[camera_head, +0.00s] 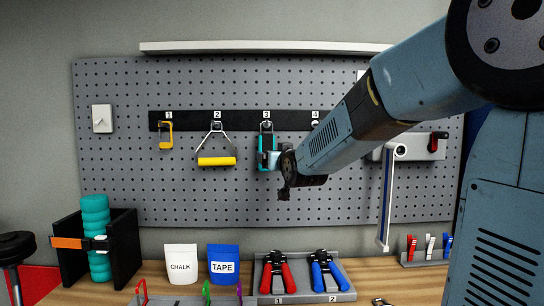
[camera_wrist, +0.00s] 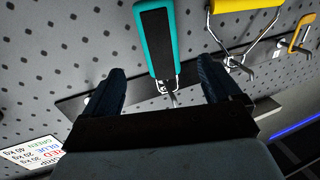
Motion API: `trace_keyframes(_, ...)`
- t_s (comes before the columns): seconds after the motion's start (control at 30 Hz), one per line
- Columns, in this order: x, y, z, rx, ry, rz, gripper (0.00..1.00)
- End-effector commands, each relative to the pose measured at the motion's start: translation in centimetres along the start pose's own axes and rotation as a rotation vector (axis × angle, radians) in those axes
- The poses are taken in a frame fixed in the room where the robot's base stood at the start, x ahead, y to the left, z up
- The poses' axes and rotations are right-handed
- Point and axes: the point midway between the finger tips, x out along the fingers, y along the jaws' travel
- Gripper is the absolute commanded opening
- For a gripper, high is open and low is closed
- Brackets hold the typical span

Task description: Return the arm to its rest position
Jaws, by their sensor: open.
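My arm reaches in from the right in the head view. My gripper (camera_head: 284,188) is in front of the pegboard, just right of and below the teal-handled item (camera_head: 265,142) on hook 3. In the wrist view my gripper (camera_wrist: 162,68) has its two dark fingers spread wide. The teal item (camera_wrist: 154,40) shows between and beyond them, hanging from its hook. The fingers look clear of it, but the depth gap is hard to judge. Part of the item is hidden behind my gripper in the head view.
A yellow-handled grip (camera_head: 216,160) hangs on hook 2 and a yellow clamp (camera_head: 166,135) on hook 1. Below, the bench (camera_head: 400,280) holds a chalk bag (camera_head: 181,264), a tape bag (camera_head: 224,264), and red (camera_head: 278,272) and blue (camera_head: 324,271) hand grips.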

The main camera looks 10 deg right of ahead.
Motion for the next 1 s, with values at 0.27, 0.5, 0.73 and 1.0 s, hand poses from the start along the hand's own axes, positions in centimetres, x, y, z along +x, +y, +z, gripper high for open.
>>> trace_keyframes(0.27, -4.0, 0.0, -0.1, 0.000, 0.002, 0.000, 0.91)
trace_keyframes(0.5, -5.6, 0.0, 0.0, 0.000, -0.001, 0.000, 0.91)
trace_keyframes(0.73, -8.3, 0.6, 1.6, 0.001, -0.121, 0.009, 0.91)
trace_keyframes(1.0, -16.2, 1.6, 6.5, 0.009, -0.450, 0.031, 0.91)
